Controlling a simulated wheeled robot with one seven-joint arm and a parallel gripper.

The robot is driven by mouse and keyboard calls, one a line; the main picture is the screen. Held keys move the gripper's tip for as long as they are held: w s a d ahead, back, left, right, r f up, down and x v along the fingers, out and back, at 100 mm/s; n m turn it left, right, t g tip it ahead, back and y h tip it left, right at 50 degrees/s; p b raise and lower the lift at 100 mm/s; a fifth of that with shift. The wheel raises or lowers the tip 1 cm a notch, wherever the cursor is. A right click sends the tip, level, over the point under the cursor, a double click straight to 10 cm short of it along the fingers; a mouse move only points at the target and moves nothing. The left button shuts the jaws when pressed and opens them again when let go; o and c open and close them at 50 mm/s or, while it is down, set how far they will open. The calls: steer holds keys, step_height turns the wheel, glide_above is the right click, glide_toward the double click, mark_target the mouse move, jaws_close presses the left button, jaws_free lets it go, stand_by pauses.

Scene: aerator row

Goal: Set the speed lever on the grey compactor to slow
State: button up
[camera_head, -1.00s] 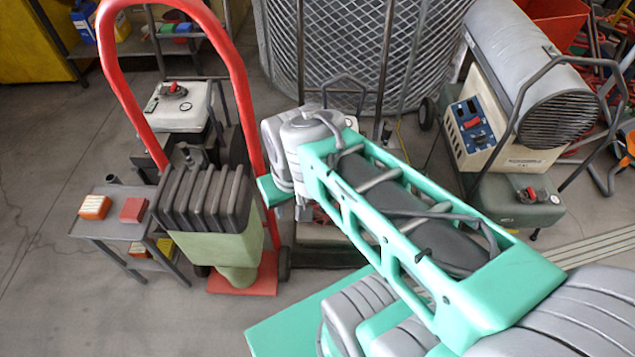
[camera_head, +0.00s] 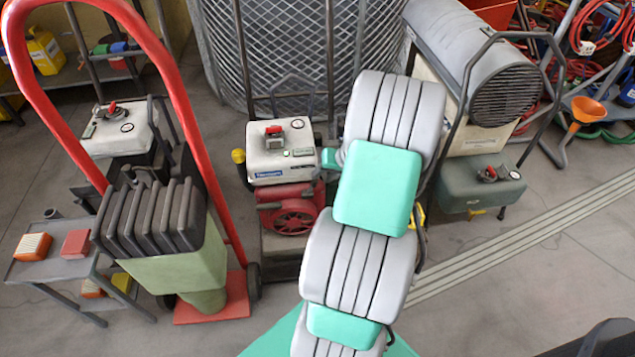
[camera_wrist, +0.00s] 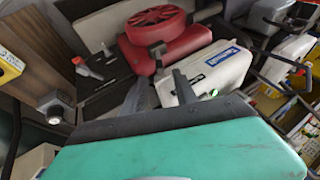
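A machine with a light grey tank (camera_head: 283,165) and a red engine (camera_head: 294,214) stands in the middle of the head view. A red lever (camera_head: 274,131) sits on top of its tank. I cannot tell whether this is the grey compactor, or which setting the lever is at. In the wrist view the same tank (camera_wrist: 216,72) and red engine (camera_wrist: 158,30) are close ahead. A small red-tipped lever (camera_wrist: 86,68) stands on a dark panel beside the engine. My gripper (camera_wrist: 160,80) shows two dark fingers, apart and empty, near the tank. In the head view my arm hides the fingers.
Similar red levers sit on a pale tank (camera_head: 128,130) at left and a grey-green tank (camera_head: 482,190) at right. A grey heater (camera_head: 470,60) and mesh cage (camera_head: 310,45) stand behind.

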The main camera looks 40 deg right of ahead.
mark_target(311, 188)
steer(key=b+x, duration=0.1)
steer(key=x, duration=0.3)
steer(key=shift+w+f, duration=0.2)
steer(key=shift+f, duration=0.15)
steer(key=shift+c, duration=0.4)
jaws_close()
stand_by(0.6)
